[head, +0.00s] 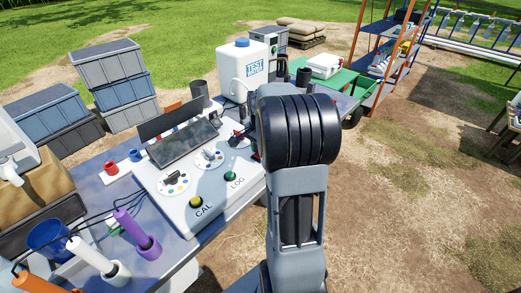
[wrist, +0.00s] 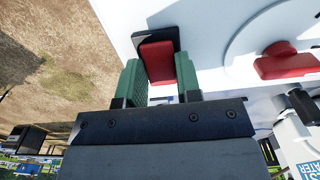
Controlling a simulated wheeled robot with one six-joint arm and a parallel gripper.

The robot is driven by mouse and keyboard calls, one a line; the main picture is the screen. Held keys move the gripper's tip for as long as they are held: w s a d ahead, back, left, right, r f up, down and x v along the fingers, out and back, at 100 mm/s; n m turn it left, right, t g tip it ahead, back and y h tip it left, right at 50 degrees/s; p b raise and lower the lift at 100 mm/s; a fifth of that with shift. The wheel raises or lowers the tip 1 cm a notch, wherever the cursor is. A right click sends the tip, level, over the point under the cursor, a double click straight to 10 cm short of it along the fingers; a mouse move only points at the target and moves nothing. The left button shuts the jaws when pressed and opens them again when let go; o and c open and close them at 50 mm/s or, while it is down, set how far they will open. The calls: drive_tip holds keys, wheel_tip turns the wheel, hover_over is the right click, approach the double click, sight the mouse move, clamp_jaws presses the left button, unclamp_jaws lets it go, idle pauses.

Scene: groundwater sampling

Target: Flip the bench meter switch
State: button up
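The bench meter (head: 190,207) is a white sloped console with a dark screen, round dials, a yellow CAL button and a green LOG button. In the wrist view, a red rocker switch (wrist: 156,62) in a black housing stands on its white panel (wrist: 205,35). My gripper (wrist: 158,80) is open, with one green finger on each side of the switch. I cannot tell whether either finger touches it. In the head view, my arm hides most of the gripper and the switch at the console's right end.
A red knob (wrist: 285,65) on a round white dial sits right of the switch in the wrist view. A white water tank (head: 243,68) stands behind the console. Purple probe (head: 137,233) and white probe stand at front left. Open ground lies to the right.

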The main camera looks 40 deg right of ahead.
drive_tip(key=o, duration=0.5)
drive_tip(key=shift+c, duration=0.2)
wheel_tip(320, 180, up, 14)
drive_tip(key=p, duration=0.1)
drive_tip(key=shift+f, duration=0.1)
idle(0.7)
drive_tip(key=s+a+f+n+t+p, duration=0.1)
drive_tip(key=s+a+f+n, duration=0.1)
drive_tip(key=s+a+n, duration=0.4)
drive_tip(key=s+a+f+n+t+p, duration=0.2)
drive_tip(key=s+a+n, duration=0.4)
drive_tip(key=a+n, duration=0.4)
drive_tip(key=shift+s+a+f+t, duration=0.15)
drive_tip(key=shift+a+f+t, duration=0.25)
drive_tip(key=shift+a, duration=2)
